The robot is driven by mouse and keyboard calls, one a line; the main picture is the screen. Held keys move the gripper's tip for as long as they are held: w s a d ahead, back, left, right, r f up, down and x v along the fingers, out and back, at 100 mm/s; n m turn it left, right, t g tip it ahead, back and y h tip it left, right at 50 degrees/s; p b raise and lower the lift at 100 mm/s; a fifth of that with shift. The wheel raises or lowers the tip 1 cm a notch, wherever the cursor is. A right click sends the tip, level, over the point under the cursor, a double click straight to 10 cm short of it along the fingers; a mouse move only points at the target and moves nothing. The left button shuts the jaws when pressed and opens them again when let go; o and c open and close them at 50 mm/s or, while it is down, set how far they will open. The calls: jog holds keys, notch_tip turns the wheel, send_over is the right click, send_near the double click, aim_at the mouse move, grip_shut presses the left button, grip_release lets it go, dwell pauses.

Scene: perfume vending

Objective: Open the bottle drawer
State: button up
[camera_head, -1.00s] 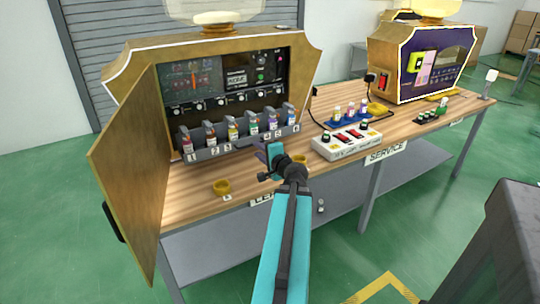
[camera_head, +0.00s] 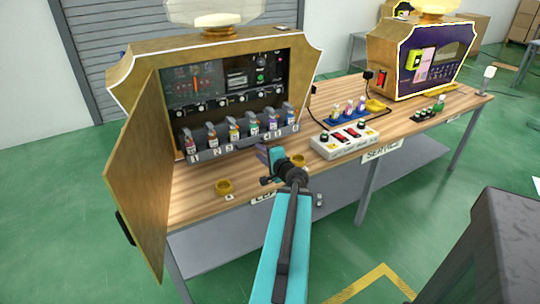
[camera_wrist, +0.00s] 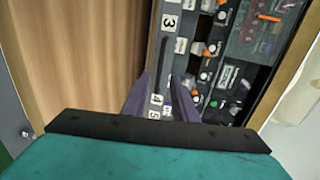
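The bottle drawer (camera_head: 243,146) is a dark grey rack with a numbered front and several small bottles in it. It sits low in the opened gold machine (camera_head: 205,62). My gripper (camera_head: 264,153) is just in front of the rack's right half. In the wrist view, the purple fingers of my gripper (camera_wrist: 162,82) are apart, one on each side of the drawer's numbered strip (camera_wrist: 160,72) near labels 4 and 5. I cannot tell whether they touch it. The bottles are partly seen in the wrist view.
The machine's gold door (camera_head: 140,180) stands open at the left. The wooden tabletop (camera_head: 205,185) holds a gold cup (camera_head: 223,187) and a white switch box (camera_head: 345,141). A second gold-and-purple machine (camera_head: 425,60) stands at the right.

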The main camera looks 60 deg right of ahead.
jog(key=shift+p+v, duration=0.8)
jog(key=shift+p, duration=2.2)
jog(key=p+v, duration=0.5)
jog(key=p, duration=0.3)
jog(key=shift+s+a+r+p, duration=0.1)
jog(key=shift+a+p, duration=0.05)
jog(key=shift+p, duration=0.2)
